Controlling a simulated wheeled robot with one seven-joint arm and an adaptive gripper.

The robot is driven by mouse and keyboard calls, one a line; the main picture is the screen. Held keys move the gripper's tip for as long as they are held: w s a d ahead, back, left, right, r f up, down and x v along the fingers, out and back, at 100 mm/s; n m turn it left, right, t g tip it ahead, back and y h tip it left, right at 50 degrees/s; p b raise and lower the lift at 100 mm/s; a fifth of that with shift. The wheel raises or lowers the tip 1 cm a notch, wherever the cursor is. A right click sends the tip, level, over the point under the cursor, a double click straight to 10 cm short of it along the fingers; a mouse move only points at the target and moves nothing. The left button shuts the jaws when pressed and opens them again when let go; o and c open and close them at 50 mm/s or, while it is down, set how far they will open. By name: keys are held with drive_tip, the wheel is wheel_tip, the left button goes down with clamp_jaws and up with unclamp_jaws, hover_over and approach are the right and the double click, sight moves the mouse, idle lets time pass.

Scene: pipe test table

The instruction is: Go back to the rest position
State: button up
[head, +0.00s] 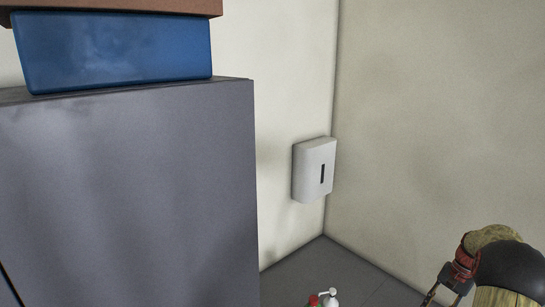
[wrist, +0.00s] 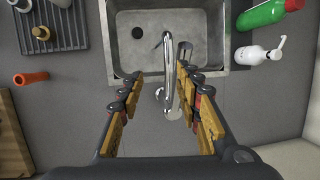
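My gripper (wrist: 160,100) is open in the wrist view, its two fingers wide apart. It hangs over the counter in front of a metal sink (wrist: 130,25). The chrome faucet (wrist: 168,65) shows between the fingers, below the gripper; I see no contact with it. Nothing is held. In the head view only part of my arm shows at the lower right, and the fingertips are not visible there.
A green bottle (wrist: 262,14) and a white pump bottle (wrist: 252,55) stand right of the sink. An orange pipe piece (wrist: 30,77) and a rack (wrist: 62,28) with fittings lie left. A tall grey cabinet (head: 130,190) bearing a blue box (head: 115,50) fills the head view's left. A white dispenser (head: 314,170) hangs on the wall.

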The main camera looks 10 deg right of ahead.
drive_tip(key=s+a+r+n+h+b, duration=0.1)
drive_tip(key=s+a+r+n+b, duration=0.15)
drive_tip(key=a, duration=0.55)
drive_tip(key=s+a+r+n+h+b, duration=0.1)
drive_tip(key=a+b, duration=0.3)
drive_tip(key=a, duration=0.5)
drive_tip(key=s+a+f+n+t+b, duration=0.2)
drive_tip(key=s+a+b, duration=0.3)
drive_tip(key=a, duration=0.5)
drive_tip(key=s+a+f+n+t+h+b, duration=0.1)
drive_tip(key=s+a+n+b, duration=0.3)
drive_tip(key=a+b, duration=0.4)
drive_tip(key=s+a+f+n+t+b, duration=0.2)
drive_tip(key=s+a+b, duration=0.3)
drive_tip(key=a, duration=0.6)
drive_tip(key=shift+s+a+f+n+t+b, duration=0.35)
drive_tip(key=shift+a+f+n+t+b, duration=0.15)
drive_tip(key=shift+b, duration=0.45)
drive_tip(key=shift+d, duration=0.15)
drive_tip(key=shift+c, duration=0.6)
